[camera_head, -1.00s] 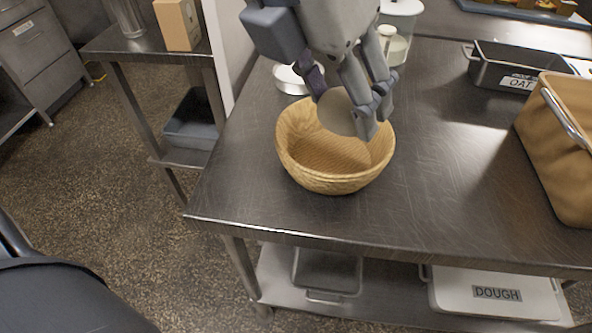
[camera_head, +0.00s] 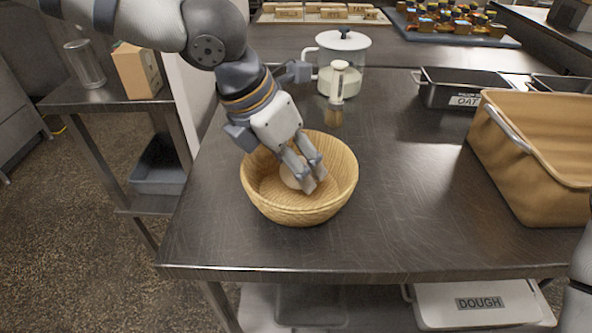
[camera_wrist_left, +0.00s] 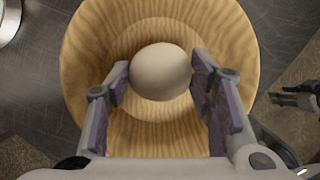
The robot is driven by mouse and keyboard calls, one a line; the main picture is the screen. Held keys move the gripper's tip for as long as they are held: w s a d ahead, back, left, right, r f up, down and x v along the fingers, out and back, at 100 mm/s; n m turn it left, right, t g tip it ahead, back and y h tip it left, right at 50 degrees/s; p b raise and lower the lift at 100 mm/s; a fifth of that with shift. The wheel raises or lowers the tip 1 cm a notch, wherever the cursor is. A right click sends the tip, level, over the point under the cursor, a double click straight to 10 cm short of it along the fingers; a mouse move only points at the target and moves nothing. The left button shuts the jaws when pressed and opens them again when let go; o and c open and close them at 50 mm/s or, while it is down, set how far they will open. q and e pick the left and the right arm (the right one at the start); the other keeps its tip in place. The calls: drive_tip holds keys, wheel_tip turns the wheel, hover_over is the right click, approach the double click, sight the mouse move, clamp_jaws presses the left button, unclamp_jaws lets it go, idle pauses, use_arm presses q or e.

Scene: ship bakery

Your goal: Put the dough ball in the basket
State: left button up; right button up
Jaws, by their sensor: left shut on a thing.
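Whether the ball touches the basket floor is hard to tell. A dark gripper-like shape (camera_wrist_left: 295,97), likely my right gripper, shows at the right edge there.
A brown fabric-lined bin (camera_head: 545,150) and a dark OAT tin (camera_head: 455,88) are at right. The steel table (camera_head: 420,200) is clear between.

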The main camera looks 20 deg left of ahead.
use_arm(q)
wheel_tip(320, 180, down, 2)
drive_tip(key=shift+s+d+f, duration=0.1)
drive_tip(key=shift+f, duration=0.05)
drive_tip(key=shift+f, duration=0.15)
drive_tip(key=o, duration=1.2)
drive_tip(key=v, duration=1.2)
drive_tip(key=shift+r+p, duration=0.2)
drive_tip(key=shift+p, duration=0.2)
